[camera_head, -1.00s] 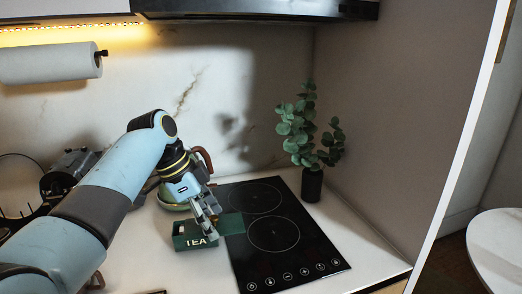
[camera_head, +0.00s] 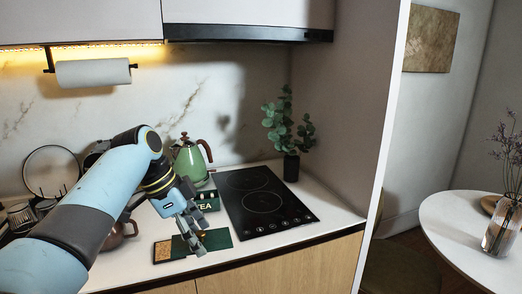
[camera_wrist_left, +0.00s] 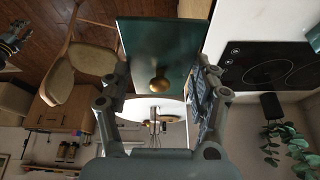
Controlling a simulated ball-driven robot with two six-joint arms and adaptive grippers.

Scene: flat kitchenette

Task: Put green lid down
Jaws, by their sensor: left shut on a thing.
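My left gripper (camera_head: 196,238) is shut on the green lid (camera_head: 218,239), a flat dark green rectangle. I hold it low near the counter's front edge; I cannot tell whether it touches the counter. In the left wrist view the lid (camera_wrist_left: 160,38) spans between the two fingers (camera_wrist_left: 160,85), which sit at its opposite edges. A round brass-coloured knob (camera_wrist_left: 159,84) stands out from its face. The green TEA box (camera_head: 208,203) stands behind my gripper, partly hidden by it.
A black hob (camera_head: 262,203) lies right of the lid. A green kettle (camera_head: 190,163) stands behind the box. A cork piece (camera_head: 163,251) lies left of the lid. A copper-brown pot (camera_head: 117,236) is at left, partly behind my arm. A plant (camera_head: 290,150) stands at the back right.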

